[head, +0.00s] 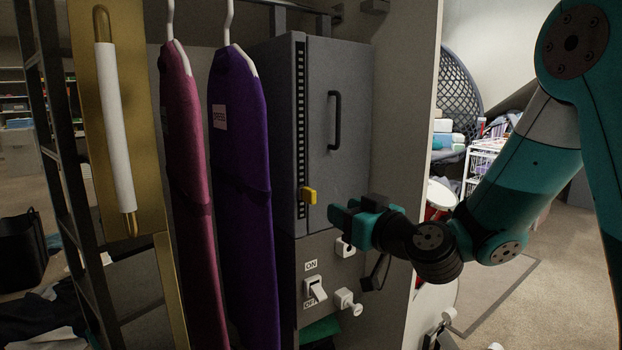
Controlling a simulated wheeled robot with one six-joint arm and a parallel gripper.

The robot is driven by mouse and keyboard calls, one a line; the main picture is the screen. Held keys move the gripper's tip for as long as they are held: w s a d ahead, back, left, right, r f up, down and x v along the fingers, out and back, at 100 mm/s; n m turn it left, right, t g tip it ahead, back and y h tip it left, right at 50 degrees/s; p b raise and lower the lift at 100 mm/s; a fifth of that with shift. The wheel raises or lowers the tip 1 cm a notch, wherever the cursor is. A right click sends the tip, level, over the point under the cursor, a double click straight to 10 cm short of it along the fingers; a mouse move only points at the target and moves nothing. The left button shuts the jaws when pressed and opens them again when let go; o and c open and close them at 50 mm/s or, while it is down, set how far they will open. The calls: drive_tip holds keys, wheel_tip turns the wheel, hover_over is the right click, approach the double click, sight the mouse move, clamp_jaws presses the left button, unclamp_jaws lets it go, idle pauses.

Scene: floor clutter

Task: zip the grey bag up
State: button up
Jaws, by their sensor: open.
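The grey bag (345,150) is a tall, boxy shape in the middle of the head view. A black toothed zip track (300,120) runs down its left front edge. A black handle (335,120) is on the bag's face. My gripper (338,212) is open, a little right of the yellow pull and slightly lower, apart from it in the picture. Its fingers point left, and nothing shows between them. I cannot tell its exact depth from the bag.
A purple garment bag (243,190) and a pink one (186,170) hang left of the grey bag. A white switch (316,289) and a white knob (346,300) are below. A brass door plate with a white-gripped handle (115,130) stands at left. Open floor (500,290) lies right.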

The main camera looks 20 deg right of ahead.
sight(314, 195)
drive_tip(key=p+x, duration=0.5)
drive_tip(key=x, duration=0.5)
drive_tip(key=shift+w+a, duration=0.1)
drive_tip(key=shift+w, duration=0.1)
drive_tip(key=shift+w+a+f, duration=0.1)
drive_tip(key=shift+w+a, duration=0.05)
drive_tip(key=shift+w, duration=0.5)
clamp_jaws()
